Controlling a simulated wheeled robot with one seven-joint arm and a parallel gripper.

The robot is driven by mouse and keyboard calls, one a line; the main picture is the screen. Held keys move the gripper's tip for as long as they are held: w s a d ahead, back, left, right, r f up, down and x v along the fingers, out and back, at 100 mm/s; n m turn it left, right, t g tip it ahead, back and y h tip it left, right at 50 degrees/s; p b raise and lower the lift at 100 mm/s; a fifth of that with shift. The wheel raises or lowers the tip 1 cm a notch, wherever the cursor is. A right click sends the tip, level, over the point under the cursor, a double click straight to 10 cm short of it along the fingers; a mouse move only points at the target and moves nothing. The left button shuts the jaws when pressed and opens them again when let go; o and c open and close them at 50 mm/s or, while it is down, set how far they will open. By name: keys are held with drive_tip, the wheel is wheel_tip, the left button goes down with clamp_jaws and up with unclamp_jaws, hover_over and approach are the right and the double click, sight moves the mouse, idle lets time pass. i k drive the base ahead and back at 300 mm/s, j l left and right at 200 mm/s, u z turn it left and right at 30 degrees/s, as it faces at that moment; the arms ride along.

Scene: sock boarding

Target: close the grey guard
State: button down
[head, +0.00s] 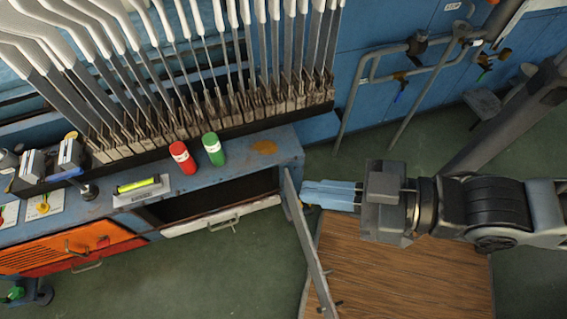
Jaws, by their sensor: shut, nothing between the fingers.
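The grey guard (310,252) is a thin flat panel, seen nearly edge-on in the head view. It stands open, swung out from the right end of the blue machine bench (285,147), beside the dark opening (220,199) in the bench front. My gripper (305,194) comes in from the right with its blue fingers shut and empty. Its fingertips are at the right side of the guard, near the end by the bench. I cannot tell whether they touch it. The guard's lower end reaches over the wooden surface.
A wooden-topped surface (400,275) lies below my arm. Rows of white-topped sock boards (185,70) rise behind. Pipes with valves (405,75) run along the blue wall. Green floor is clear left of the guard.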

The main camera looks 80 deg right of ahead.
sight(318, 275)
drive_tip(key=k+l, duration=0.15)
drive_tip(key=k, duration=0.55)
drive_tip(key=k+l+u, duration=0.1)
drive_tip(key=k, duration=0.6)
drive_tip(key=l, duration=0.1)
